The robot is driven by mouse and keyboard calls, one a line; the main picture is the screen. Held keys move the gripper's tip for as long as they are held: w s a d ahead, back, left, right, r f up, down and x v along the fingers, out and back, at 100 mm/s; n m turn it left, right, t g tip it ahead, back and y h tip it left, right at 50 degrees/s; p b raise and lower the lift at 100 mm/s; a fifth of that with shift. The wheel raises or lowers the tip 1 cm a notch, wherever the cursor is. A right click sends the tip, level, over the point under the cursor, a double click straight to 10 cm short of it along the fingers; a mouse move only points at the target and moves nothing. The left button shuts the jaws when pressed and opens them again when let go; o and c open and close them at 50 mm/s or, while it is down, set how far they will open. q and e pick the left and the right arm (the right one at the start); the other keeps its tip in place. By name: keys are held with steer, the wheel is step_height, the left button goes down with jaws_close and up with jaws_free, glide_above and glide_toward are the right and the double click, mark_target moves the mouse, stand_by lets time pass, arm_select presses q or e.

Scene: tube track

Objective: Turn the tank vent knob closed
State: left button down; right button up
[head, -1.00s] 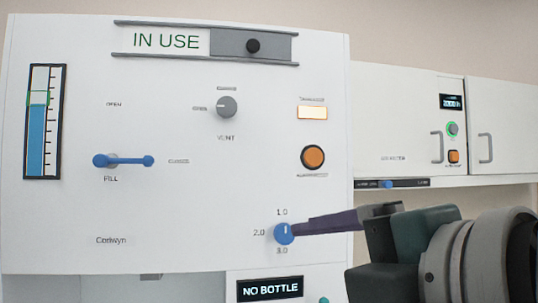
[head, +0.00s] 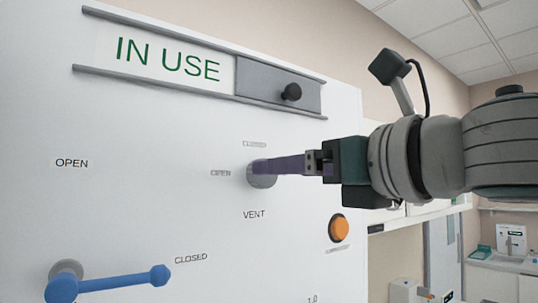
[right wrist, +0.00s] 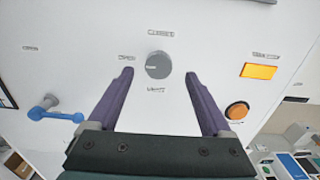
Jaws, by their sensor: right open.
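The grey round vent knob (head: 263,181) is on the white panel, with OPEN printed at its left, CLOSED above and VENT below. In the right wrist view the knob (right wrist: 158,65) shows a pale mark on its left side, toward OPEN. My right gripper (head: 264,165) reaches in from the right and its purple fingers partly cover the knob in the head view. In the right wrist view the gripper (right wrist: 159,73) is open, one finger on each side of the knob with gaps between. Contact with the panel cannot be told. My left gripper is not in view.
A blue fill lever (head: 110,283) is at lower left, and an orange button (head: 339,228) at lower right. The IN USE slider with its black knob (head: 291,92) is above. A lit orange indicator (right wrist: 259,71) is right of the vent knob.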

steer(key=p+x, duration=0.2)
steer(key=x, duration=0.3)
steer(key=shift+w+a, duration=0.1)
steer(key=shift+a, duration=0.05)
jaws_close()
stand_by(0.6)
